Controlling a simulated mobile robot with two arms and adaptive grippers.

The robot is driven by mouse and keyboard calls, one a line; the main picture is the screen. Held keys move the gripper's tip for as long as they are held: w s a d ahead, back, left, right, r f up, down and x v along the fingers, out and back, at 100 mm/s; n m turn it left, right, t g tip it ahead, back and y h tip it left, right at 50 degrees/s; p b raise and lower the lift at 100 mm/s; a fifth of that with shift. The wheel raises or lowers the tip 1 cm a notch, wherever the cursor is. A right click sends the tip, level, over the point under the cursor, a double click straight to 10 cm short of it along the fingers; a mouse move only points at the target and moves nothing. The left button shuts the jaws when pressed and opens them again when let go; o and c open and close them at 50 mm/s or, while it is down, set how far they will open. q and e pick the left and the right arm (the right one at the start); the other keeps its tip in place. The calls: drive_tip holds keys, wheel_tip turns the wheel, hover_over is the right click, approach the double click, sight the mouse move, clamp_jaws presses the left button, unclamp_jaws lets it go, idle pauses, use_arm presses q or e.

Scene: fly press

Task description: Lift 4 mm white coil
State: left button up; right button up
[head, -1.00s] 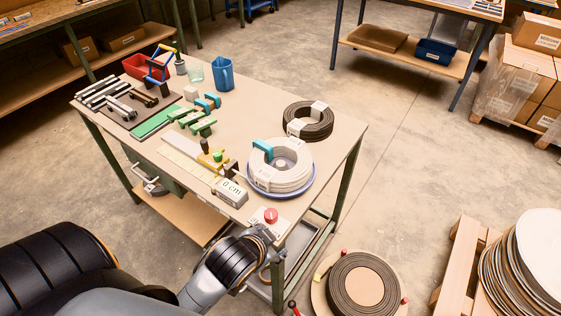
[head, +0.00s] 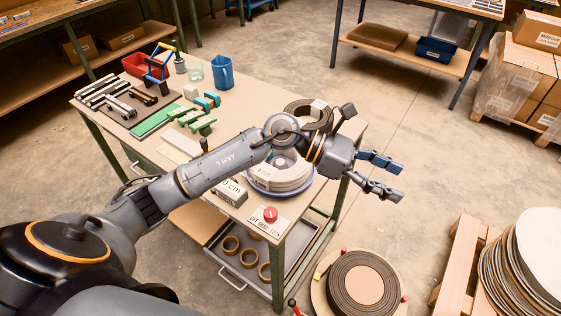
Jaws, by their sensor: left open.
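The white coil (head: 283,179) lies on a round blue-rimmed turntable (head: 281,195) near the right end of the workbench. My left forearm and wrist pass over it and hide its upper part. My left gripper (head: 401,181) is open and empty, out past the bench's right edge above the floor, to the right of the coil. My right gripper is not in view.
A dark coil (head: 299,107) lies behind, partly hidden by my arm. A red button (head: 270,214) sits at the front corner. Hand tools fill the bench's left. A reel with a dark coil (head: 336,284) stands on the floor below right.

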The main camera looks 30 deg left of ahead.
use_arm(q)
drive_tip(key=w+a+f+m+g+y, duration=0.2)
drive_tip(key=a+f+m+y, duration=0.2)
drive_tip(key=a+f+y, duration=0.45)
drive_tip(key=g+y+p, duration=0.1)
drive_tip(key=y, duration=0.6)
hover_over(266, 170)
drive_tip(key=f, duration=0.3)
drive_tip(key=shift+s+d+f, duration=0.2)
drive_tip(key=shift+s+f, duration=0.1)
drive_tip(key=shift+f, duration=0.7)
drive_tip(key=f+p, duration=0.1)
drive_tip(key=f, duration=0.1)
drive_tip(key=f+p, duration=0.1)
drive_tip(key=f, duration=0.1)
drive_tip(key=shift+w+a+f, duration=0.1)
drive_tip(key=shift+w, duration=0.1)
drive_tip(key=shift+f, duration=0.55)
clamp_jaws()
drive_tip(key=shift+w+r, duration=0.1)
